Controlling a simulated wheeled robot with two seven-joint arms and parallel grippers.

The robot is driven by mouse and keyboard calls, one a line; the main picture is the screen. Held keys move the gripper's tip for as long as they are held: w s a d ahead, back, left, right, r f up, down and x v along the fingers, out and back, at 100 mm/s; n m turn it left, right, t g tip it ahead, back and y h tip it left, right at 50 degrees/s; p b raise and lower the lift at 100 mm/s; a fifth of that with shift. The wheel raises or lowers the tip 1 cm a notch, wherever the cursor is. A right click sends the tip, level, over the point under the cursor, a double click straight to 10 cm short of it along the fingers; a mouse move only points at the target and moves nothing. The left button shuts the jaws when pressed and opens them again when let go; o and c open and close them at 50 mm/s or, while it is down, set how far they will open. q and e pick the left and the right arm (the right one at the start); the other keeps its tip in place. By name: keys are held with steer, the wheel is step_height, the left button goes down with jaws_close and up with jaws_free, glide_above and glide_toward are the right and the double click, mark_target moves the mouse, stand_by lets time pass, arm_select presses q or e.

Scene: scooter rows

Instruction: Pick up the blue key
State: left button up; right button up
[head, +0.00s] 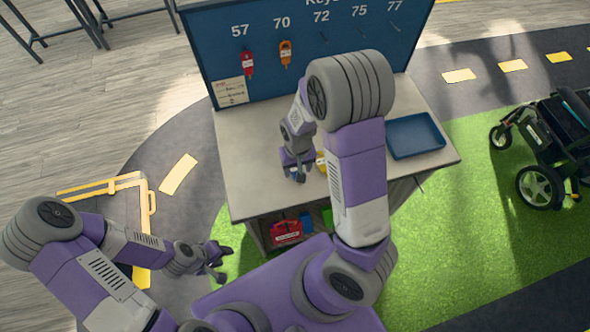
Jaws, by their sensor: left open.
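I cannot make out a blue key anywhere in the head view. The dark blue key board (262,75) stands at the back of the counter (250,180). A red key tag (247,63) hangs under 57 and an orange one (285,53) under 70. No tags hang under 72, 75 and 77. My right gripper (297,170) points down over the counter. Its opening is unclear. A small yellow item (321,161) beside it is partly hidden by my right arm. My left gripper (222,264) is open and empty, low in front of the counter's left side.
An empty-looking blue tray (415,136) lies on the counter's right. A red case (286,232) and other coloured items are on the shelf below. A yellow-framed object (146,205) stands at the left, partly behind my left arm. A dark stroller (550,145) stands on the green floor.

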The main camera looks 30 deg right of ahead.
step_height(320, 180, down, 3)
steer(key=shift+s+f, duration=0.1)
steer(key=shift+f, duration=0.2)
steer(key=c, duration=1)
steer(key=shift+o, duration=0.2)
step_height(320, 180, up, 10)
steer(key=p, duration=0.1)
steer(key=shift+p, duration=0.35)
